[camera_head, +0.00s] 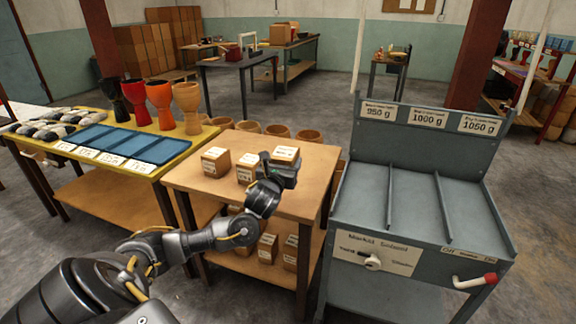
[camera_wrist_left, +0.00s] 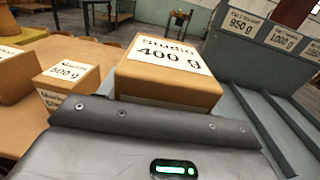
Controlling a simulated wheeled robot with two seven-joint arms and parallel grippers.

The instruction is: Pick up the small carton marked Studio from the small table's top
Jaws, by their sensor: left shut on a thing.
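The small carton marked Studio 400 g (camera_wrist_left: 168,75) is a brown box with a white label on top. It fills the middle of the left wrist view. My left gripper (camera_head: 284,168) is shut on it, at the right part of the small table's top (camera_head: 313,178). In the head view the carton (camera_head: 286,153) shows above the gripper. Its lower part is hidden by the gripper, so I cannot tell whether it touches the table. My right gripper is not in view.
Two other cartons stand on the tabletop to the left, one (camera_head: 215,161) farther away and one (camera_head: 246,168) close to my gripper. Several cartons (camera_head: 268,247) sit on the lower shelf. A grey sorting stand (camera_head: 415,200) with sloped lanes is at the right.

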